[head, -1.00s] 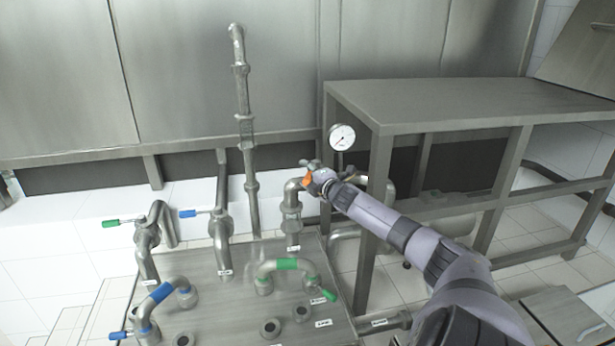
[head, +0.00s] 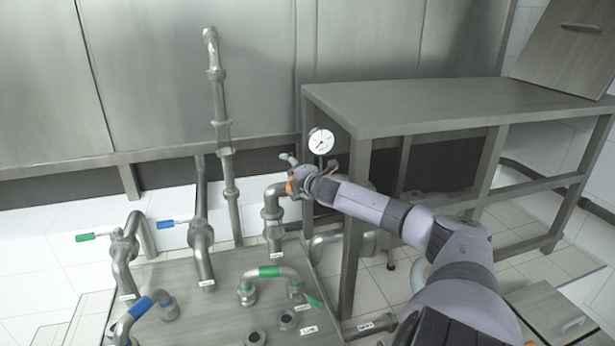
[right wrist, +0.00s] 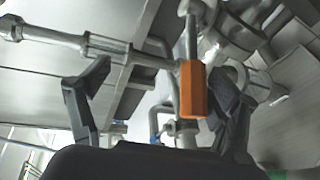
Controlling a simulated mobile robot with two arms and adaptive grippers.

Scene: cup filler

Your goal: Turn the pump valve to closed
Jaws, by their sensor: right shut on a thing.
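The pump valve's orange handle (head: 293,187) is at the end of my right gripper (head: 306,182), by the upright pipe below the gauge. In the right wrist view the orange handle (right wrist: 195,89) lies between the two dark fingers of my right gripper (right wrist: 165,85), close against the right finger. My right gripper is shut on the handle, which is partly hidden by the hand in the head view. My left gripper is not in view.
A round gauge (head: 320,141) stands just above the gripper. A steel table frame (head: 357,210) is close behind my right forearm. Green (head: 85,237) and blue (head: 166,224) valve handles stick out at left. A green-banded pipe (head: 268,271) is in front.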

